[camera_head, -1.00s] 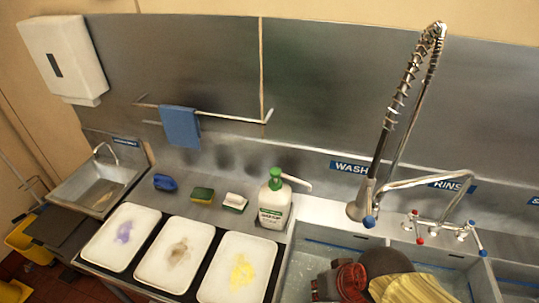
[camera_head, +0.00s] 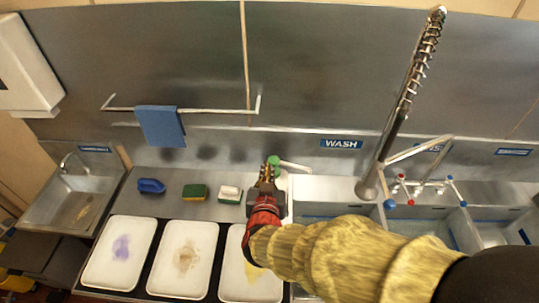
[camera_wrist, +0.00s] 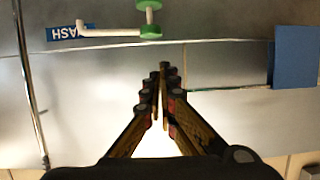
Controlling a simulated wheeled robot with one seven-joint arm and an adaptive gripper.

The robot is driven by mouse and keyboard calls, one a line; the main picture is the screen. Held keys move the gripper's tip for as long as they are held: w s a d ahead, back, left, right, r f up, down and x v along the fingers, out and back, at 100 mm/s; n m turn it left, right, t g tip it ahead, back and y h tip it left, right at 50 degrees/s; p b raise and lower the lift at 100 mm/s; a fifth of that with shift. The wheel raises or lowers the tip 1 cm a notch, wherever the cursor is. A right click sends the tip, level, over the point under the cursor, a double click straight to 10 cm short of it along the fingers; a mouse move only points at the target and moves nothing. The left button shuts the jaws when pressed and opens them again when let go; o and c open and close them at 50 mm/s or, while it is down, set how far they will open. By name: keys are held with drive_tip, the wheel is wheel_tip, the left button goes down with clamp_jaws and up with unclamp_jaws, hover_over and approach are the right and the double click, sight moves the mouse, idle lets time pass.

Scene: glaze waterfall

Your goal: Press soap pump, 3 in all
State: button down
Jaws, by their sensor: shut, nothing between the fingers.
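The soap pump's green head (camera_head: 273,160) and its white nozzle show in the head view just behind my fingertips. My gripper and arm hide most of the white bottle. In the wrist view the pump (camera_wrist: 150,31) is at the top edge, turned upside down, with its white stem between two green parts and its nozzle pointing left. My gripper (camera_head: 266,168) is over the counter in front of the pump. In the wrist view my gripper's fingers (camera_wrist: 160,70) are together and empty, and a gap in the picture separates their tips from the pump head.
Three white trays (camera_head: 87,275) with purple, brown and yellow smears line the front. A blue item (camera_head: 151,186) and two sponges (camera_head: 194,192) lie left of the bottle. A towel (camera_head: 161,127) hangs on the wall rail. The tall spring faucet (camera_head: 405,100) and sinks stand right.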

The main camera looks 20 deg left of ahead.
drive_tip(key=shift+w+d+r+t, duration=0.2)
drive_tip(key=shift+d+r, duration=0.05)
drive_tip(key=shift+r, duration=0.2)
drive_tip(key=shift+w+d+r+t, duration=0.15)
drive_tip(key=shift+d+r+t, duration=0.1)
drive_tip(key=shift+r, duration=0.2)
drive_tip(key=shift+w, duration=0.15)
hover_over(274, 165)
wheel_tip(274, 165, down, 3)
drive_tip(key=shift+r, duration=0.15)
wheel_tip(274, 165, down, 2)
drive_tip(key=shift+f, duration=0.95)
